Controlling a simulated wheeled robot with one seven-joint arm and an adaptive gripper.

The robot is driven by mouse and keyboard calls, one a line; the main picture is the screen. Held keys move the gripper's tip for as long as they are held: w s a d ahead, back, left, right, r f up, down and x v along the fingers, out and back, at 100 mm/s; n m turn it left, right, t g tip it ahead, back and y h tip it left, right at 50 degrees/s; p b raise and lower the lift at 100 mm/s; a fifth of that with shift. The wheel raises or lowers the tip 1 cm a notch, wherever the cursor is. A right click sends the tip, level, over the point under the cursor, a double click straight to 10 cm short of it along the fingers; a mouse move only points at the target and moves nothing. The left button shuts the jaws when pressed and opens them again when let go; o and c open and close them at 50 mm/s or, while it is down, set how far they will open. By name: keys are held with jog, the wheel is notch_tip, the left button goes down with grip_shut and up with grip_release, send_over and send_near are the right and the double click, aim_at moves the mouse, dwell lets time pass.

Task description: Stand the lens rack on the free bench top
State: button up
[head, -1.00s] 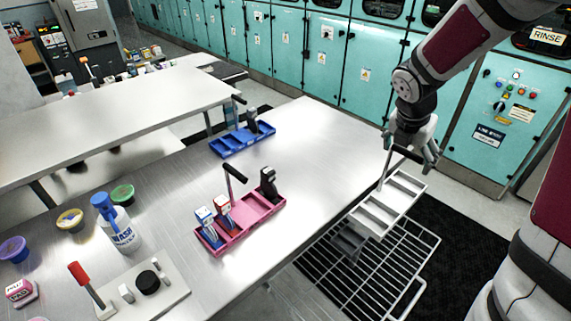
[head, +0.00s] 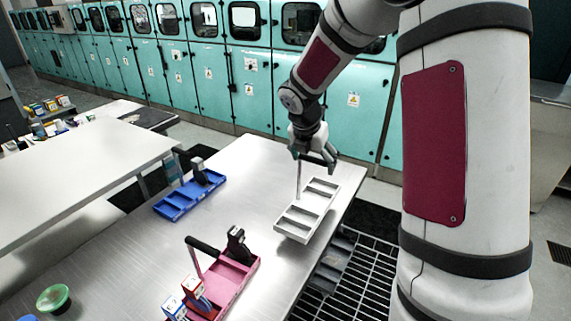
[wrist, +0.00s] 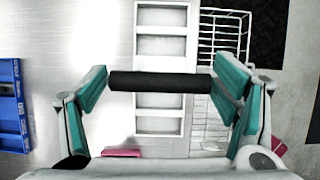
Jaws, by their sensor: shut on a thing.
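The lens rack looks to be the white rack (head: 306,212) with open compartments and an upright post. My gripper (head: 314,158) is shut on its dark handle bar, which shows across the middle of the wrist view (wrist: 160,82). The rack hangs roughly level below my gripper, over the right edge of the bench top (head: 250,165); its height above the bench is hard to tell.
A blue rack (head: 178,204) stands on the bench to the left. A pink rack (head: 233,284) with boxes and a dark item stands in front. Bare bench lies between them. A wire shelf (head: 345,290) sits beyond the right edge. Teal cabinets (head: 255,100) line the back.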

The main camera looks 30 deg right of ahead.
jog(key=w+a+f+p, duration=0.1)
jog(key=w+f, duration=0.3)
jog(key=w, duration=0.6)
jog(key=shift+a+f, duration=0.2)
jog(key=shift+a, duration=0.1)
jog(key=shift+f, duration=0.1)
jog(key=o, duration=1.9)
